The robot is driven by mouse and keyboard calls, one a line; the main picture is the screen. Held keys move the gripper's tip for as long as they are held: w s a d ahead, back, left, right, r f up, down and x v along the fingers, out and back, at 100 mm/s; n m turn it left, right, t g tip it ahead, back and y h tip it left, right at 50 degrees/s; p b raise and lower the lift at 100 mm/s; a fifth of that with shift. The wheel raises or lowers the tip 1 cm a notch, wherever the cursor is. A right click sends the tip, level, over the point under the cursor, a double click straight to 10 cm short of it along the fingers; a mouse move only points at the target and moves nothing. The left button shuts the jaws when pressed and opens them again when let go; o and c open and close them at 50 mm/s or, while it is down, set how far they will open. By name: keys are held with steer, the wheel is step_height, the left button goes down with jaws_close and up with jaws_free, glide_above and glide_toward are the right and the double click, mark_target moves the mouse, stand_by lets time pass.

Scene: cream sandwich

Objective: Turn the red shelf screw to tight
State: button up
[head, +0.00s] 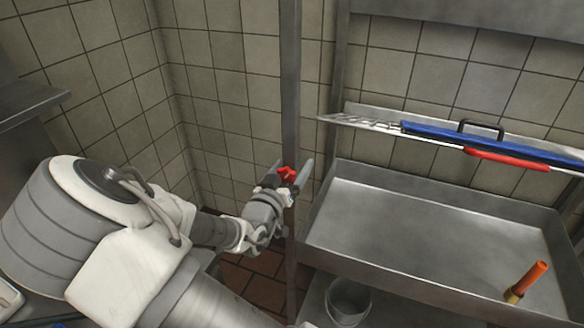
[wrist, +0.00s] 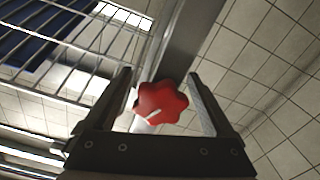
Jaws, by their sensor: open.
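The red shelf screw (head: 287,172) is a lobed knob on the upright metal post (head: 291,85) in the head view. It also shows in the wrist view (wrist: 160,103), with a short white mark on its face. My gripper (head: 288,172) is at the knob, with one finger on each side of it. In the wrist view my gripper (wrist: 163,90) is open, and the knob lies between the two fingers with gaps on both sides. I cannot tell how tight the screw is.
A tilted wire shelf (head: 375,122) with a blue strip (head: 450,136) and a red handle (head: 500,157) is to the right. Below it is a metal tray (head: 400,215) with an orange-red cylinder (head: 528,280). A bucket (head: 347,302) stands low down. Tiled walls are behind.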

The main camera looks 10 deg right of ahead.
steer(key=c, duration=1.4)
steer(key=m+b, duration=0.2)
steer(key=m, duration=0.1)
steer(key=shift+f, duration=0.1)
steer(key=shift+m+b, duration=1.05)
steer(key=shift+m, duration=0.35)
steer(key=o, duration=1.4)
